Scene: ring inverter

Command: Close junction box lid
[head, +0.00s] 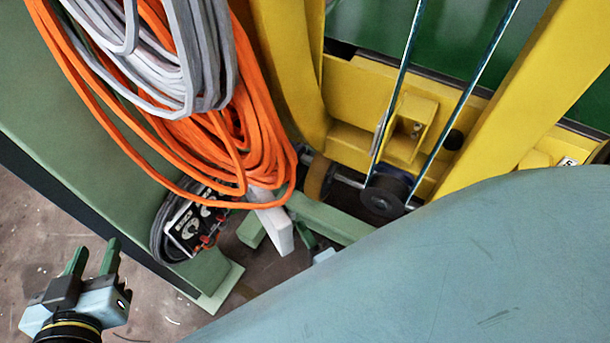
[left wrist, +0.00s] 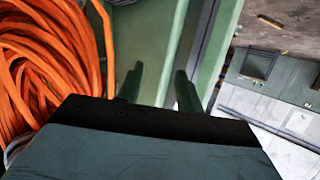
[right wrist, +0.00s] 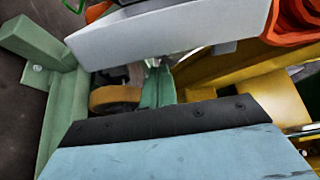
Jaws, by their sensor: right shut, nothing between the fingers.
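No junction box is clearly recognisable. A pale grey slab (head: 274,228), possibly its lid, sticks out below the orange cable coil in the head view; it also spans the upper right wrist view (right wrist: 170,35). My right gripper (head: 306,236) is just right of this slab in the head view, mostly hidden by my large blue-grey arm part. In the right wrist view its green fingertips (right wrist: 157,85) are together and empty, close to the slab; contact is unclear. My left gripper (head: 92,258) is open and empty at lower left, above the floor; its spread fingers show in the left wrist view (left wrist: 158,85).
Orange cable (head: 225,140) and grey cable (head: 185,50) coils hang at upper left. A black device with a white frame (head: 195,225) sits below them. A green post (head: 60,130), yellow frame (head: 350,95) and black pulley (head: 385,197) crowd the space. Floor is clear at lower left.

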